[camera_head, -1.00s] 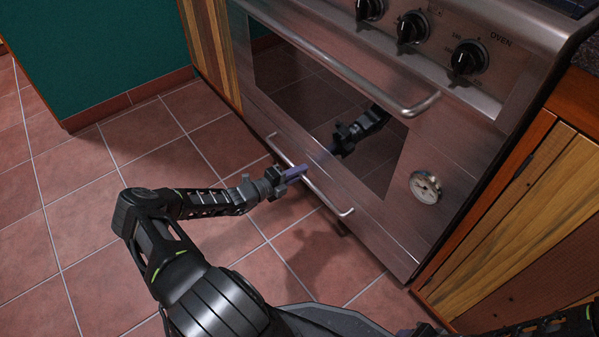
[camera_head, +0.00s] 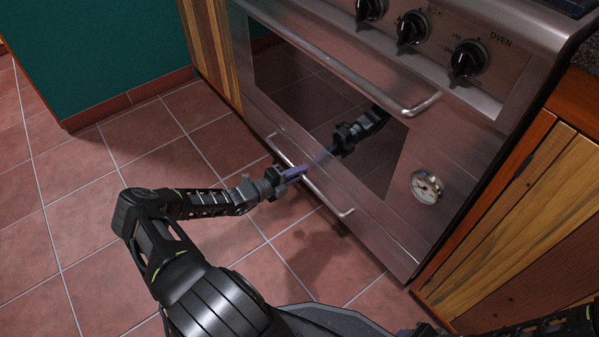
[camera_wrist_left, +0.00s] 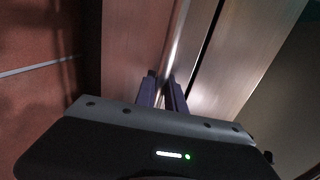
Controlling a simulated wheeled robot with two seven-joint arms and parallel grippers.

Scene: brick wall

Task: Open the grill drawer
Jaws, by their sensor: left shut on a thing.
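The grill drawer (camera_head: 318,208) is the low steel front at the bottom of the stove, and it looks closed. Its long bar handle (camera_head: 328,198) runs along the front. My left gripper (camera_head: 296,174) is at the left part of this handle, its purple fingers shut on the bar. In the left wrist view the two fingers (camera_wrist_left: 163,92) close around the shiny handle bar (camera_wrist_left: 178,45). The fingers hide the gripped stretch of the bar.
The oven door (camera_head: 330,110) with its own handle (camera_head: 350,72) sits above the drawer. Black knobs (camera_head: 468,58) and a round dial (camera_head: 426,187) are on the stove. A wooden cabinet (camera_head: 520,220) stands to the right. Tiled floor (camera_head: 130,190) in front is clear.

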